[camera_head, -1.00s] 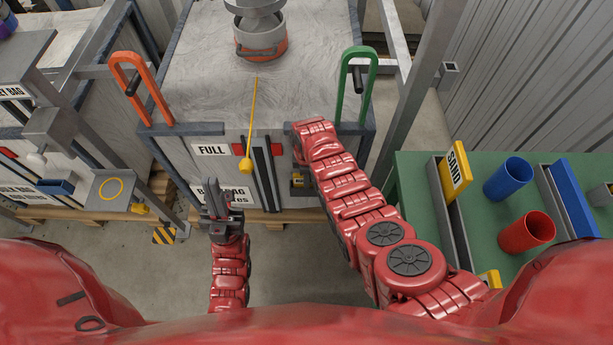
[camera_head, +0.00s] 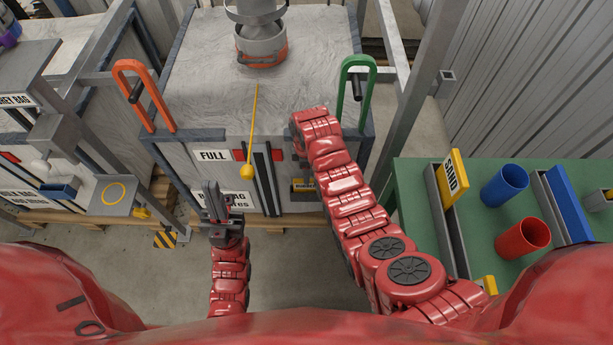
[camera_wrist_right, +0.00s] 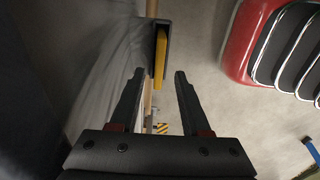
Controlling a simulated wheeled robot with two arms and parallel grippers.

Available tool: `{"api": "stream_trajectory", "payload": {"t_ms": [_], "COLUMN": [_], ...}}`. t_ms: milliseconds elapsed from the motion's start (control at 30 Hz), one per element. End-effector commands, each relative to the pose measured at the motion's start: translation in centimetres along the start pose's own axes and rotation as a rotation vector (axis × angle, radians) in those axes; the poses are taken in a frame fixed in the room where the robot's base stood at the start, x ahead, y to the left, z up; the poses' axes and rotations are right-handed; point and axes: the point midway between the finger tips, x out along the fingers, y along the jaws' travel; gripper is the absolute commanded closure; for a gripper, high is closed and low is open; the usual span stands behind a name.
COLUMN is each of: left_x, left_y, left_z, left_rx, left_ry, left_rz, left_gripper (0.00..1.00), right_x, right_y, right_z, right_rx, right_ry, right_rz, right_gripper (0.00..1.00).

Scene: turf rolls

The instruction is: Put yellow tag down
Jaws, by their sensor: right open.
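A yellow tag (camera_wrist_right: 160,58) sits in a dark holder on the front of the pale bag, just beyond my right fingertips in the right wrist view. A small yellow patch on the bag front (camera_head: 304,185), partly hidden by my right arm, seems to be the same tag. My right gripper (camera_wrist_right: 159,73) is open, its fingers apart with nothing between them; in the head view the arm hides it. My left gripper (camera_head: 213,195) points up before the bag's lower label, with no object visible in it. Its fingers look close together, but the gap is unclear.
The bag (camera_head: 200,80) has an orange handle (camera_head: 140,95) and a green handle (camera_head: 355,90). A yellow ball (camera_head: 247,172) hangs on a cord in front. A green table (camera_head: 430,235) at right carries a yellow SAND tag (camera_head: 453,178), a blue cup (camera_head: 505,186) and a red cup (camera_head: 522,239).

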Motion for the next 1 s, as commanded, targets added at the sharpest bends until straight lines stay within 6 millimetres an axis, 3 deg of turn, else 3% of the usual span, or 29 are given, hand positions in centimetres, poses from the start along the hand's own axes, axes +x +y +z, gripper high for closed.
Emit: {"api": "stream_trajectory", "payload": {"t_ms": [200,400,1000], "left_x": [-0.5,-0.6,-0.6], "left_y": [0.0,0.0,0.0], "left_z": [0.1,0.1,0.1], "left_rx": [0.0,0.0,0.0], "left_ry": [0.0,0.0,0.0], "left_rz": [0.0,0.0,0.0], "left_gripper": [1.0,1.0,1.0], "right_x": [-3.6,-5.7,-6.0], "right_y": [0.1,0.0,0.0], "right_z": [-0.1,0.0,0.0], "right_rx": [0.0,0.0,0.0], "right_ry": [0.002,0.001,0.0], "right_rz": [0.005,0.002,0.001], "right_gripper": [0.53,0.53,0.53]}}
